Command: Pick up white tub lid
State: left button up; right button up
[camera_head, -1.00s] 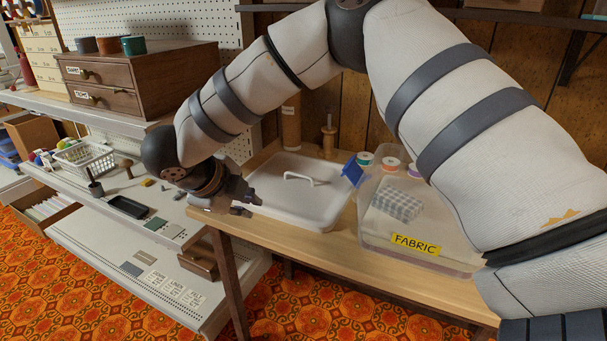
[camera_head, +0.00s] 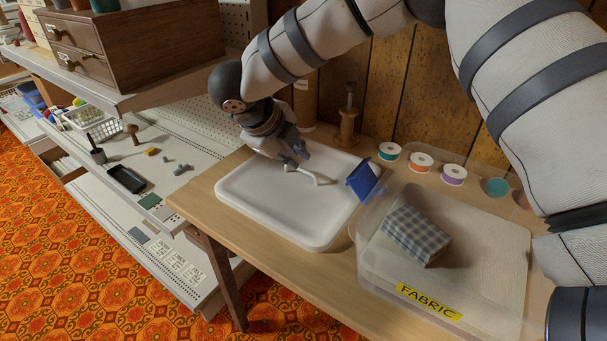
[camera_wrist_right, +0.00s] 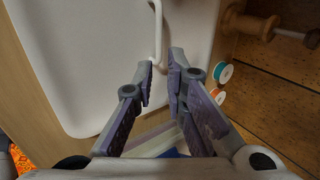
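The white tub lid (camera_head: 270,210) lies flat on the wooden table, left of the clear tub marked FABRIC (camera_head: 420,303). Its thin white handle (camera_head: 318,179) stands up from the middle. My right gripper (camera_head: 299,160) is low over the far part of the lid, beside the handle. In the right wrist view, the two fingertips (camera_wrist_right: 162,64) are apart with a narrow gap. The handle (camera_wrist_right: 157,30) reaches to the gap, near the left fingertip; I cannot tell if they touch. The lid (camera_wrist_right: 80,60) fills the left of that view. My left gripper is not in view.
A blue object (camera_head: 362,181) stands between lid and tub. Thread spools (camera_head: 420,162) and a wooden spindle (camera_head: 347,128) stand behind. A shelf with a drawer box (camera_head: 130,45) is at the left.

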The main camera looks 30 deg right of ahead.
aim_at(304, 171)
jog(key=x, duration=0.8)
jog(key=shift+w+a+f+b, duration=0.1)
jog(key=shift+w+a+b, duration=0.05)
jog(key=shift+w+b, duration=0.2)
jog(key=shift+s, duration=0.1)
grip_shut()
